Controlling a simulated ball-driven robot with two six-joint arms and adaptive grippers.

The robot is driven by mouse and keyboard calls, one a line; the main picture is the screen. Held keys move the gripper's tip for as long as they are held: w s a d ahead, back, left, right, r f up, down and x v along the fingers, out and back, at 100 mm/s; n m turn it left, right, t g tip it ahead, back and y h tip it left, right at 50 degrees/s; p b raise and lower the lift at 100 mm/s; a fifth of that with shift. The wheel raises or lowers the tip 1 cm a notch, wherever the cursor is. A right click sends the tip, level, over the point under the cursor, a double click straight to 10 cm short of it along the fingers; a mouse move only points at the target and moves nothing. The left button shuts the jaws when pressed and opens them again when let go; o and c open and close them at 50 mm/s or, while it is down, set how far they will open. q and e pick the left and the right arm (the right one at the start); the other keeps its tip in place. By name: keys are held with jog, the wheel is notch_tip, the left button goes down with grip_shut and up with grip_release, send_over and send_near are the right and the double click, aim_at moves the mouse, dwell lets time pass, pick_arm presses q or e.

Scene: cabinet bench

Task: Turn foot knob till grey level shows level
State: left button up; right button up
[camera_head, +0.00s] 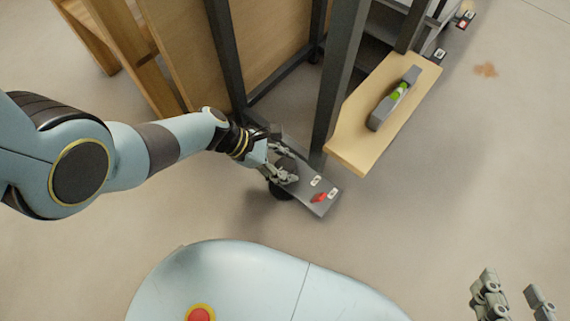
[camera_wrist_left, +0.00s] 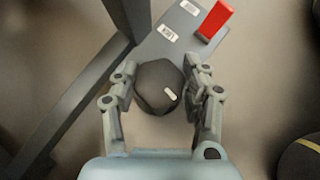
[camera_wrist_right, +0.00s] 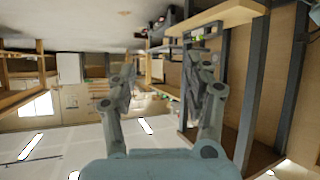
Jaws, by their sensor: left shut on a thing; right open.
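The foot knob (camera_wrist_left: 158,86) is a dark, many-sided knob with a pale mark on top, beside the grey foot plate in the left wrist view. My left gripper (camera_wrist_left: 160,74) is shut on it, one finger on each side. In the head view the left gripper (camera_head: 284,168) hides most of the knob. The grey level (camera_head: 376,120) lies on the pale wooden shelf, with a bright green vial (camera_head: 399,91); the bubble is too small to read. My right gripper (camera_head: 514,298) is open and empty at the lower right; its spread fingers show in the right wrist view (camera_wrist_right: 163,74).
A red lever (camera_head: 319,197) and two white labels sit on the grey foot plate (camera_head: 325,208). Dark frame posts (camera_head: 338,80) stand close to my left gripper. The wooden shelf (camera_head: 350,150) juts out to the right. The floor at right is mostly clear.

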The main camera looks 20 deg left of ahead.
pick_arm(q)
jog(key=shift+m+g+b, duration=0.35)
jog(key=shift+m+g, duration=0.45)
jog(key=shift+m, duration=0.5)
pick_arm(e)
jog(key=w+r+t, duration=0.3)
jog(key=w+r, duration=0.2)
jog(key=w, duration=0.1)
jog(key=shift+a+r, duration=0.3)
jog(key=shift+r, duration=0.1)
pick_arm(q)
jog(key=o, duration=1.2)
jog(key=shift+c, duration=0.2)
pick_arm(e)
jog(key=shift+s, duration=0.1)
pick_arm(q)
jog(key=w+v, duration=0.1)
jog(key=v, duration=1.1)
jog(key=shift+s, duration=0.3)
jog(key=shift+a+f, duration=0.1)
jog(key=shift+f, duration=0.05)
